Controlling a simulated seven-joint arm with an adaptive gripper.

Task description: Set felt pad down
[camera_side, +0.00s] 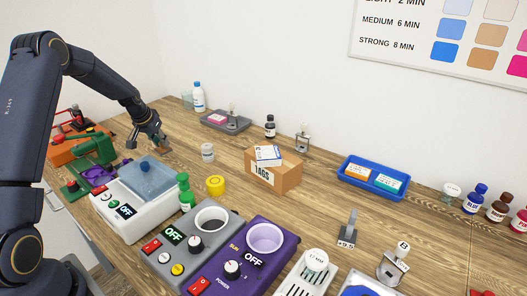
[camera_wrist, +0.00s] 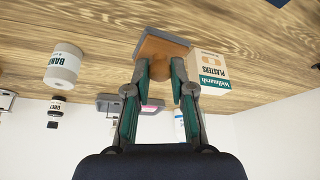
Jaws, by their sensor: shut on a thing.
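My gripper (camera_wrist: 160,82) is shut on the felt pad (camera_wrist: 162,45), a brown block with a rounded grip and a grey layer along its far face. The fingers close on the rounded grip. The wooden table (camera_wrist: 75,20) lies behind the pad in the wrist view; I cannot tell whether the pad touches it. In the side view my gripper (camera_side: 153,138) points down over the far left part of the table (camera_side: 330,175), behind the blue-lidded white machine (camera_side: 140,205). The pad is too small there to make out clearly.
In the wrist view a plasters box (camera_wrist: 211,88) stands close right of the pad, and a white jar (camera_wrist: 65,62) stands left. In the side view a grey tray (camera_side: 224,122) and a white bottle (camera_side: 198,97) are behind right. Bare wood lies between my gripper and the tray.

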